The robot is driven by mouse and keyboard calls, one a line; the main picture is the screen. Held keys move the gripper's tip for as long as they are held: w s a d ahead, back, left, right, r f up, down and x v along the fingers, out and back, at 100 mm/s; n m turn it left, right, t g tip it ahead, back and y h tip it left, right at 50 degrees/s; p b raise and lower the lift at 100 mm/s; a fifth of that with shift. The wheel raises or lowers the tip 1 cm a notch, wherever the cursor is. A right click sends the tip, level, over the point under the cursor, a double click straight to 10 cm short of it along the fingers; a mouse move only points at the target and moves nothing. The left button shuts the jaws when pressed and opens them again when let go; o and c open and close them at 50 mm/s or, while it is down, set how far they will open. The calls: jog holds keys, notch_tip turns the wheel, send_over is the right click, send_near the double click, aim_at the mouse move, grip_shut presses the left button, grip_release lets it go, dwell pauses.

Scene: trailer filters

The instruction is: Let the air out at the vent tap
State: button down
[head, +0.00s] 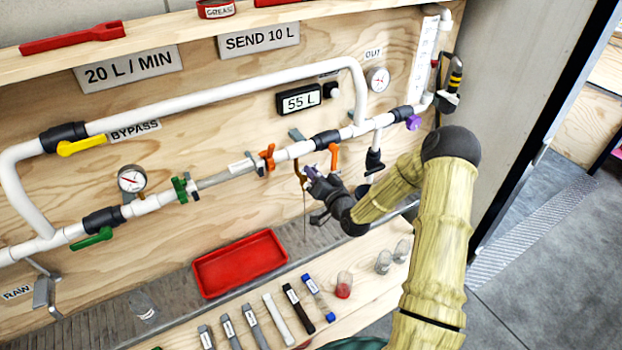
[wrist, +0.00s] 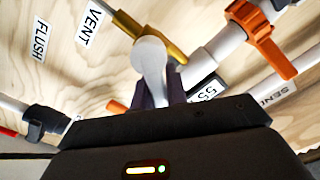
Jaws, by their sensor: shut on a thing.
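The vent tap is a brass fitting (wrist: 150,35) beside the VENT label (wrist: 90,22) on the plywood board. It has a pale, round-ended handle (wrist: 150,54). My gripper (wrist: 162,95) is shut on this handle, with its dark purple-grey fingers on either side of it. In the head view my gripper (head: 318,180) reaches the brass tap (head: 299,174) from the right, below the white pipe. A thin brownish line hangs straight down below the tap; I cannot tell whether it is a stream or a thin tube. My gripper partly hides the handle.
An orange lever (head: 333,156) stands close above my gripper, and an orange clamp (head: 267,157) is to the left. The display (head: 299,99) reads 55 L. A red tray (head: 240,263) lies below, with filter-like sticks and small glasses on the bench.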

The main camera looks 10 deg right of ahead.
jog(key=f+m+b, duration=0.1)
jog(key=m, duration=0.2)
jog(key=d+f+m+b, duration=0.1)
jog(key=m+b, duration=0.1)
jog(key=m, duration=0.2)
jog(key=f+m+b, duration=0.1)
jog(key=m, duration=0.2)
jog(key=shift+w+d+f+m, duration=0.1)
jog(key=shift+w+d+m, duration=0.1)
jog(key=shift+d+m, duration=0.1)
dwell(0.4)
jog(key=c, duration=1.5)
grip_release()
jog(key=shift+o, duration=0.5)
jog(key=b+v, duration=0.3)
jog(key=v, duration=1.4)
jog(key=shift+s, duration=0.25)
